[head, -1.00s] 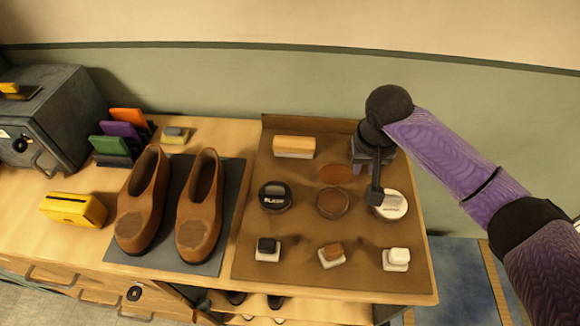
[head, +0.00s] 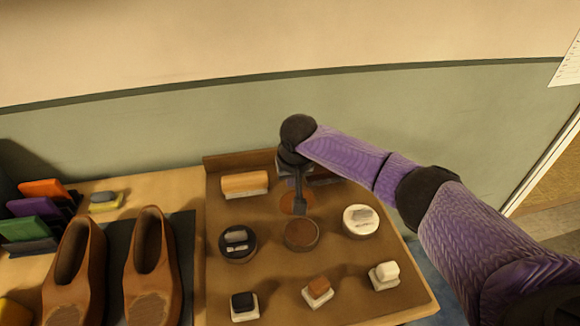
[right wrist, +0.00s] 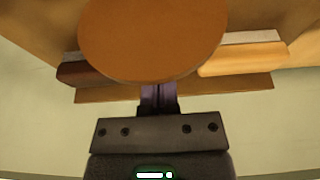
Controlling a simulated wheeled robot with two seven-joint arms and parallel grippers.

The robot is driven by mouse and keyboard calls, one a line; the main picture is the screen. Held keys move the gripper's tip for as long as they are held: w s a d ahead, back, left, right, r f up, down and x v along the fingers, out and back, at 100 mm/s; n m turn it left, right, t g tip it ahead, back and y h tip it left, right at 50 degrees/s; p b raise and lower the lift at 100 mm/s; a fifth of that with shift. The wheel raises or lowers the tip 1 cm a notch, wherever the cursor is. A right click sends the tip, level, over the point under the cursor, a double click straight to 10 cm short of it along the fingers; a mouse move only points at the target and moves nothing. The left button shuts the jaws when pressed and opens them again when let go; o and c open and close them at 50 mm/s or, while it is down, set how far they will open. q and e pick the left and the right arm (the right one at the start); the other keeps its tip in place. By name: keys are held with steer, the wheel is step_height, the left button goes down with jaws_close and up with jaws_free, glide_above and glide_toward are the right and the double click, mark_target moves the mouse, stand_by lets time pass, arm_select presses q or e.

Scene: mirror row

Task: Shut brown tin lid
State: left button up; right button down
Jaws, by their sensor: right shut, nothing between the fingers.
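The brown tin (head: 301,235) sits in the middle of the row of tins on the brown board. Its round brown lid (head: 286,204) stands open at the tin's back side. My right gripper (head: 300,208) is shut and empty, its fingers pointing down at the lid and partly covering it. In the right wrist view the lid (right wrist: 152,38) is a large brown disc that hides the fingertips; the upper fingers (right wrist: 158,97) show below it. I cannot tell whether they touch the lid. My left gripper is not in view.
A black tin (head: 237,243) stands left of the brown tin and a white tin (head: 361,220) right of it. A wooden brush (head: 245,184) lies behind, left of my gripper. Several small daubers, one brown (head: 318,291), stand in front. Brown shoes (head: 150,265) are on the left.

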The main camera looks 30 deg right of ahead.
steer(key=shift+s+a+r, duration=0.1)
steer(key=shift+s+r, duration=0.1)
steer(key=shift+s, duration=0.4)
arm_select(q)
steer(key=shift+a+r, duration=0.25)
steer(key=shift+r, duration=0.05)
arm_select(e)
steer(key=shift+s+a+f, duration=0.15)
steer(key=shift+s, duration=0.1)
